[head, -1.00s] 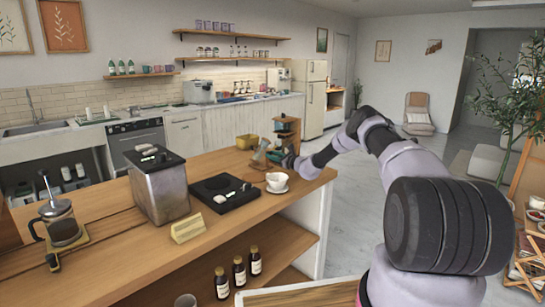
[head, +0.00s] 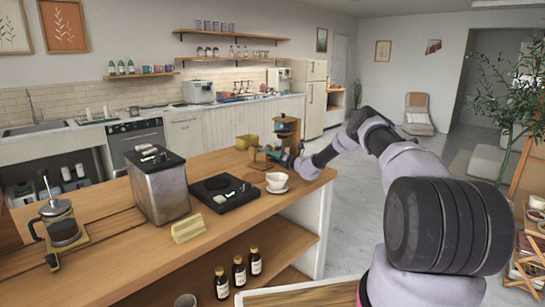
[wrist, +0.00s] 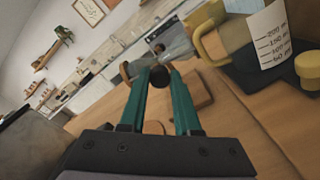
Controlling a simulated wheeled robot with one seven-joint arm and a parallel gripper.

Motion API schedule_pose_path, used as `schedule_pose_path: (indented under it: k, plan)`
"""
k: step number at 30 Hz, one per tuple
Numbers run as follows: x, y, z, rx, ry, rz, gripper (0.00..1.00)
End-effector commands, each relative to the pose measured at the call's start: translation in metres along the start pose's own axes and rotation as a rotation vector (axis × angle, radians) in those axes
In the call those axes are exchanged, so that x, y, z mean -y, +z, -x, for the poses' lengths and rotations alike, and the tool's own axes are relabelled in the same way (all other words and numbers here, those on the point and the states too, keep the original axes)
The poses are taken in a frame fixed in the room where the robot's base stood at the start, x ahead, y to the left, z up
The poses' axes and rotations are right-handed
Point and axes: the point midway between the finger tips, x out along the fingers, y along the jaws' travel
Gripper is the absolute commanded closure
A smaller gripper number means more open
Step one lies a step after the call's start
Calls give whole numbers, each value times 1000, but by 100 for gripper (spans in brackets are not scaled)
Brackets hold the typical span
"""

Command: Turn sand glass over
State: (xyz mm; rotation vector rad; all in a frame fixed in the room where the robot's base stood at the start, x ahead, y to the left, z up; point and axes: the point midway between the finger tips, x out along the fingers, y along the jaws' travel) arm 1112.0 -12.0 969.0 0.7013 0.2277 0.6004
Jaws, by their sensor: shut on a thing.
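The sand glass (head: 253,155), with wooden end plates, is on its side at the right part of the wooden counter in the head view. My gripper (head: 276,155) reaches it from the right, with its teal fingers closed around its middle.
A white cup (head: 277,180) on a saucer and a black tray (head: 224,193) stand close in front. A wooden dripper stand (head: 287,128) and a yellow box (head: 246,142) are behind. A marked glass vessel (wrist: 262,38) is near the fingers in the wrist view.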

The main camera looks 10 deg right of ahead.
Motion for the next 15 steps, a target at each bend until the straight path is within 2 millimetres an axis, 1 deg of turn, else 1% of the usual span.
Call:
schedule_pose_path:
  k: [15]
  plan:
    - [2, -1, 1, -1, -3, -482, 100]
